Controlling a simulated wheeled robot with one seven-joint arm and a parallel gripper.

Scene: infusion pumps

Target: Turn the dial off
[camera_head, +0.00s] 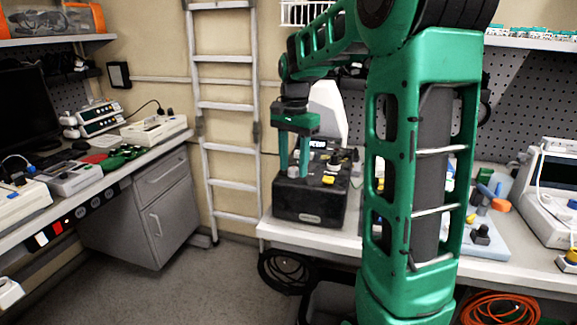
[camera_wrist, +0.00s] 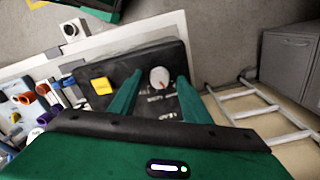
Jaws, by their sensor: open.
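A black pump box (camera_head: 310,206) stands on the white bench in the middle of the head view; its dark top also fills the centre of the wrist view (camera_wrist: 125,62). On that top is a round light-grey dial (camera_wrist: 159,77) with a red pointer mark and white lettering beside it. My gripper (camera_head: 294,173) points down over the box's left part. In the wrist view, the green fingers of my gripper (camera_wrist: 159,80) are open, one on each side of the dial, with a gap on both sides. Whether the fingertips reach down to the dial's height is hard to tell.
A yellow button (camera_wrist: 100,86) sits near the dial; it also shows in the head view (camera_head: 328,180). A white device (camera_head: 326,110) stands behind the box. A ladder (camera_head: 226,110) leans at the wall to the left. Colourful items (camera_head: 490,195) lie on the bench to the right.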

